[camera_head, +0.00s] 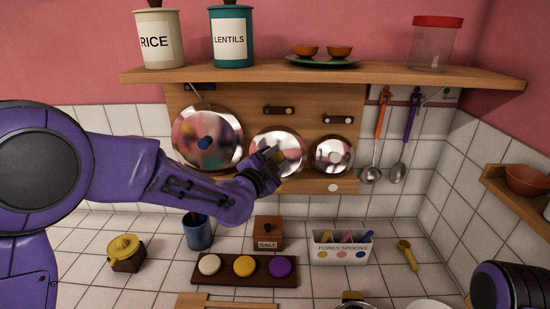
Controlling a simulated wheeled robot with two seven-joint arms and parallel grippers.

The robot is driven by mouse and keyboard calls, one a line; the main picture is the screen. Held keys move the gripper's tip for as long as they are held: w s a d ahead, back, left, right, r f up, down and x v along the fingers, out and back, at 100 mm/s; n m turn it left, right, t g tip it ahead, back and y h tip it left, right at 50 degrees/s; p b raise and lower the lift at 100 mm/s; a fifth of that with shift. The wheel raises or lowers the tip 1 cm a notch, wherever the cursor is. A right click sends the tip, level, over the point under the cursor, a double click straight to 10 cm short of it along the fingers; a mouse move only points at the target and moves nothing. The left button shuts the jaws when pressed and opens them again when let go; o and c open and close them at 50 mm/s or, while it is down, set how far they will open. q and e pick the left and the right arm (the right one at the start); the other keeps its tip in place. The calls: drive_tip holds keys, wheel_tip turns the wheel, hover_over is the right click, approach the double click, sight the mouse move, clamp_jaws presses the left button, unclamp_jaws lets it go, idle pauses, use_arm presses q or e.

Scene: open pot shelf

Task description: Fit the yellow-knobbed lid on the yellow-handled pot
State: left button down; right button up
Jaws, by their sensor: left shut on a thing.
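Three shiny round lids hang on a wooden wall rack. The middle lid (290,142) faces out, and a small yellowish part, likely its knob, shows at my left gripper (272,157). My left gripper is shut on this lid, which is still at the rack; the fingers and wrist hide its lower left part. At the bottom edge, a pot rim with a yellow part (352,296) shows, cut off by the frame; it looks like the yellow-handled pot. Part of my right arm is at the lower right corner, its gripper out of view.
A blue-knobbed lid (205,155) and a smaller lid (333,156) flank the middle one. A shelf (330,74) with canisters runs above. On the counter are a blue cup (198,232), salt box (268,231), board with colored discs (245,280) and spoon box (341,249).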

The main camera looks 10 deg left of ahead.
use_arm(q)
drive_tip(key=s+d, duration=0.1)
drive_tip(key=s, duration=0.5)
drive_tip(key=shift+s+d, duration=0.2)
drive_tip(key=shift+s, duration=0.2)
idle(0.3)
